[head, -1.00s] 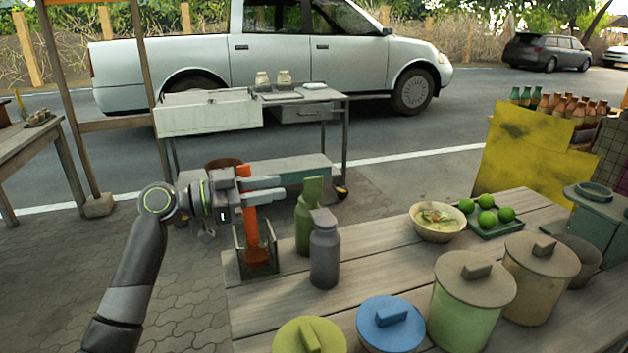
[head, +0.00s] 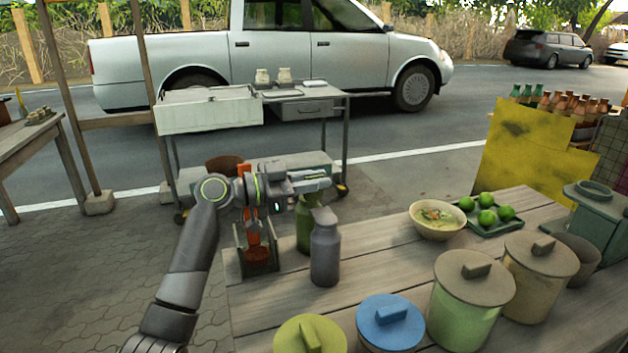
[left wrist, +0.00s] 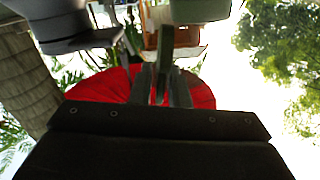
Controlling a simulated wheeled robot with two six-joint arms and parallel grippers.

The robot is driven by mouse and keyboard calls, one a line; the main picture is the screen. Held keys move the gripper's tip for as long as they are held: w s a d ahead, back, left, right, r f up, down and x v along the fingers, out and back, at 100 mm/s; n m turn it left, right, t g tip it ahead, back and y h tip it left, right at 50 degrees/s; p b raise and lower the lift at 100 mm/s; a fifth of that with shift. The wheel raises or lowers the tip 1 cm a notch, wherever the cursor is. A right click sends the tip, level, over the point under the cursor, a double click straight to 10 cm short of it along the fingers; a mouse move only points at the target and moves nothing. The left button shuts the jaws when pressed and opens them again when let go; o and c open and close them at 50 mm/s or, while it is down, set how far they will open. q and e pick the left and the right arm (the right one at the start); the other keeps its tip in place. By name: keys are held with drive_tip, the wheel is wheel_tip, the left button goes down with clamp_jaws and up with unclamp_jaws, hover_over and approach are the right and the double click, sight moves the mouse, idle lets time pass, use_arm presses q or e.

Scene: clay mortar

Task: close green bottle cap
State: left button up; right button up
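The green bottle (head: 304,238) stands upright on the wooden table, partly behind the grey bottle. Its upright green cap (head: 313,200) shows only in its lower part; my left gripper (head: 320,181) covers the upper part. My left gripper reaches in from the left, level with the cap and right at it. In the left wrist view the fingers (left wrist: 163,85) look close together, with a dull green shape (left wrist: 200,10) at the top edge. My right gripper is not in view.
The grey bottle (head: 325,254) stands close in front of the green one. An open-framed holder (head: 258,262) with an orange-red thing is on the left. A soup bowl (head: 438,220), a tray of limes (head: 487,212) and lidded pots (head: 465,303) stand to the right.

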use_arm(q)
clamp_jaws()
drive_tip(key=shift+w+n, duration=0.1)
drive_tip(key=shift+n, duration=0.2)
drive_tip(key=shift+w+a+n, duration=0.15)
drive_tip(key=shift+w+n, duration=0.05)
drive_tip(key=shift+n, duration=0.2)
drive_tip(key=shift+w+a+r+n, duration=0.1)
drive_tip(key=shift+w+n, duration=0.2)
drive_tip(key=shift+n, duration=0.4)
drive_tip(key=n, duration=0.1)
drive_tip(key=w+n, duration=0.1)
drive_tip(key=shift+w+a+n+p, duration=0.1)
drive_tip(key=shift+a+n+p, duration=0.2)
drive_tip(key=shift+n, duration=0.1)
drive_tip(key=shift+w+a+f+n, duration=0.1)
drive_tip(key=shift+w+f+n, duration=0.15)
drive_tip(key=shift+n, duration=0.45)
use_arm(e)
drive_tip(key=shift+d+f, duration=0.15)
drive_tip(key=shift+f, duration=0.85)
use_arm(q)
drive_tip(key=shift+w, duration=0.1)
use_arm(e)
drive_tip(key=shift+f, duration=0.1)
